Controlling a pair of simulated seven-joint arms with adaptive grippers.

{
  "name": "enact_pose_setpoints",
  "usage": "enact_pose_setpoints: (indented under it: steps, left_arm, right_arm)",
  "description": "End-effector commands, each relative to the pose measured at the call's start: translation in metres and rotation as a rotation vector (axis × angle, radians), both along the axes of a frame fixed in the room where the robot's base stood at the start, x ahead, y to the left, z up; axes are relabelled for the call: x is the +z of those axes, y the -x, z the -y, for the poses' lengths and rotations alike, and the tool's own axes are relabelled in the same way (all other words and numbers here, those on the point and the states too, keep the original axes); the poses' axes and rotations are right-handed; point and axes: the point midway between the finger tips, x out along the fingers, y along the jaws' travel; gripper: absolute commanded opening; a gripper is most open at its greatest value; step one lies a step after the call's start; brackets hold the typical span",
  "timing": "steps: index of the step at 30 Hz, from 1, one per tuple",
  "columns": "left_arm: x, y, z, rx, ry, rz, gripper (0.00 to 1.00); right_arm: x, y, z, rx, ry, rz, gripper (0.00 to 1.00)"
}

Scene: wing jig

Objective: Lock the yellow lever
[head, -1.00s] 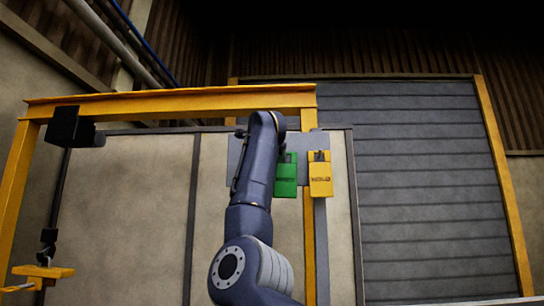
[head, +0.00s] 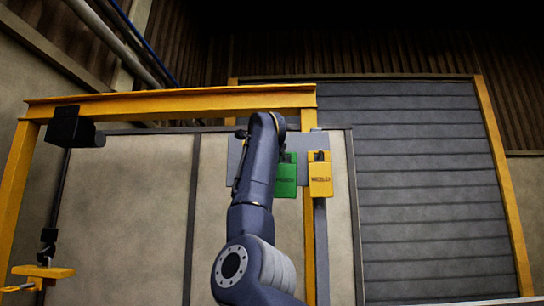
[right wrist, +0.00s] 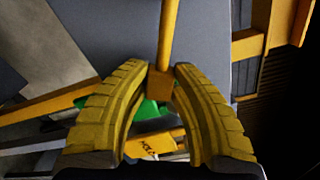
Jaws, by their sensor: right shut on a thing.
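In the right wrist view the yellow lever (right wrist: 168,35) is a thin rod running down from the top edge. It ends in an orange-yellow block (right wrist: 160,84) between the tips of my right gripper (right wrist: 161,73). The two curved yellow fingers are shut on this lever end. In the head view my right arm rises in the middle, hiding the lever and my right gripper. My left gripper is in neither view.
A green tag-like box (head: 286,178) and a yellow one (head: 320,177) hang side by side on a grey plate (head: 233,157). A yellow frame (head: 170,103) spans above. A dark box with a rod (head: 75,127) hangs at left.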

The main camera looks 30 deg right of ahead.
Motion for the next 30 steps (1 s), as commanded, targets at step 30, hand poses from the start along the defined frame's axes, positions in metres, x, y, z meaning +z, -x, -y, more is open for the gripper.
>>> enact_pose_setpoints:
  steps: [30]
  left_arm:
    - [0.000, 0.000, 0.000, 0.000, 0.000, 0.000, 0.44]
  right_arm:
    - [0.034, 0.005, 0.007, 0.000, 0.296, -0.225, 0.00]
